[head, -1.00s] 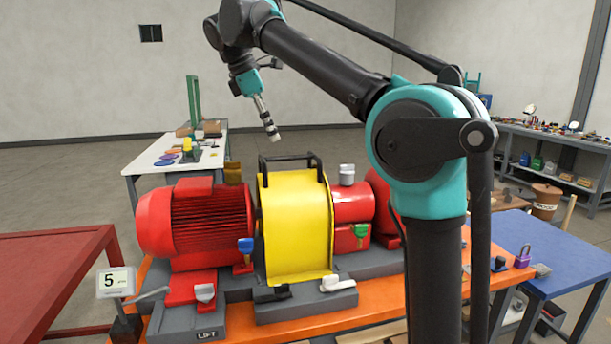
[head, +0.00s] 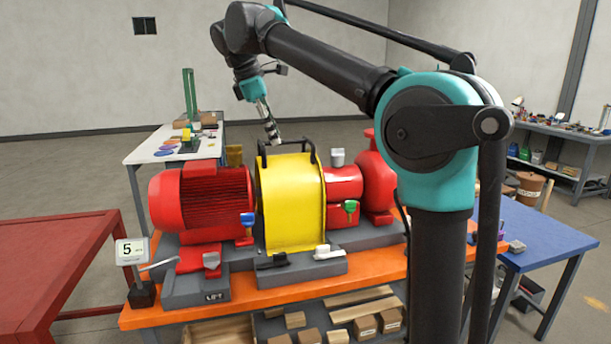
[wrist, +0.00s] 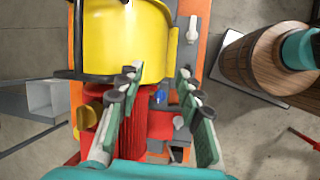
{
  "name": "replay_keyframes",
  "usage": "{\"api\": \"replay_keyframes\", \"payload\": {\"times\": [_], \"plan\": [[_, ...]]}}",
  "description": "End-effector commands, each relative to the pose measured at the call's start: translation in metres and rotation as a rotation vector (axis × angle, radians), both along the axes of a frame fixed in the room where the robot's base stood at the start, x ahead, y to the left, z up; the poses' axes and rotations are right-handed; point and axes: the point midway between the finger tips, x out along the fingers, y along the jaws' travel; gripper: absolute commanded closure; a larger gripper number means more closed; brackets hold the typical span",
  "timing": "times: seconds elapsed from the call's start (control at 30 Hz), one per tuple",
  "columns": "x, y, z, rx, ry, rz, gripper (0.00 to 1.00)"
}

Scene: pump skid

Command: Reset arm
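My gripper (head: 272,136) hangs from the raised arm in the head view, above and behind the yellow guard (head: 292,205) of the pump skid. In the wrist view my gripper (wrist: 160,82) shows two green-padded fingers spread apart, with nothing held between them. Below the fingers lie the yellow guard (wrist: 125,38) and the red motor (wrist: 135,128). The red motor (head: 203,205) stands left of the guard in the head view. The gripper appears clear of the skid.
The skid rests on an orange bench (head: 345,276) with wooden blocks below. A red table (head: 50,250) is left, a blue table (head: 545,238) right, a white table (head: 175,147) behind. A wooden barrel (wrist: 255,65) stands at right in the wrist view. Space above the skid is open.

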Motion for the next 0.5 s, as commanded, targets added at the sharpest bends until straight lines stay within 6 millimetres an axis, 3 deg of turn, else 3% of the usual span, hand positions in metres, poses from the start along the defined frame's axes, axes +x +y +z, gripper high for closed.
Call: {"api": "replay_keyframes", "payload": {"times": [0.27,0.37,0.5], "plan": [[0.011,-0.037,-0.054,0.091,-0.032,-0.177,0.64],[0.013,-0.057,-0.082,0.138,-0.052,-0.269,0.64],[0.009,-0.099,-0.141,0.229,-0.089,-0.455,0.64]]}}
